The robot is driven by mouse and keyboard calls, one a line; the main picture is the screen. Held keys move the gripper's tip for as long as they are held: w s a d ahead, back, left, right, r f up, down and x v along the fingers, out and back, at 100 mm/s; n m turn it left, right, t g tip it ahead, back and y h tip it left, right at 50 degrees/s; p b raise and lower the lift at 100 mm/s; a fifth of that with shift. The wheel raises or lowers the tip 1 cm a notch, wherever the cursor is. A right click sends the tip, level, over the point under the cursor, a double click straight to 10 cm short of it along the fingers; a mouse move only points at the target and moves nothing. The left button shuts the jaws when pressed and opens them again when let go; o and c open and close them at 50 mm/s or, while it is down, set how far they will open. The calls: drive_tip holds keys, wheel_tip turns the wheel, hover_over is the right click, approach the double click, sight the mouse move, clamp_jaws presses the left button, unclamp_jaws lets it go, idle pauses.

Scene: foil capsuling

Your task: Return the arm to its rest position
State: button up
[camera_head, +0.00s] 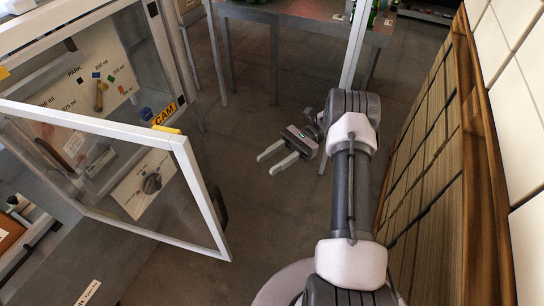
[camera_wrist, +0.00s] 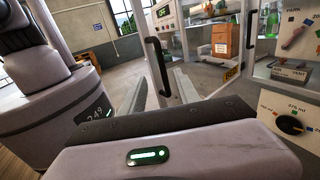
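My gripper (camera_head: 265,166) hangs over the open floor in the head view, at the end of my arm, which reaches forward along the right side. Its two pale fingers are spread with nothing between them. In the wrist view the grey gripper body fills the bottom. The fingers point away from the camera there, partly hidden by the body. The fingers touch nothing in the head view.
A glass-panelled door (camera_head: 190,190) with a white frame stands open left of my gripper, in front of a machine with a dial (camera_head: 152,183). A slatted wooden panel (camera_head: 440,150) lines the right. A bench (camera_head: 290,18) stands at the back. Floor between is clear.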

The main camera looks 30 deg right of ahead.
drive_tip(key=s+a+r+n+g+h+b, duration=0.2)
drive_tip(key=s+a+r+n+h+b, duration=0.5)
drive_tip(key=a+h, duration=0.25)
drive_tip(key=s+a+f+n+t+h+b, duration=0.2)
drive_tip(key=s+t+h+b, duration=0.1)
drive_tip(key=s+t+b, duration=0.1)
drive_tip(key=s+a+f+n+t+h+b, duration=0.2)
drive_tip(key=s+a+t+h+b, duration=0.1)
drive_tip(key=s+t+b, duration=0.2)
drive_tip(key=s+t, duration=0.1)
drive_tip(key=t, duration=0.1)
drive_tip(key=shift+f+t+b, duration=0.25)
drive_tip(key=shift+t+b, duration=0.05)
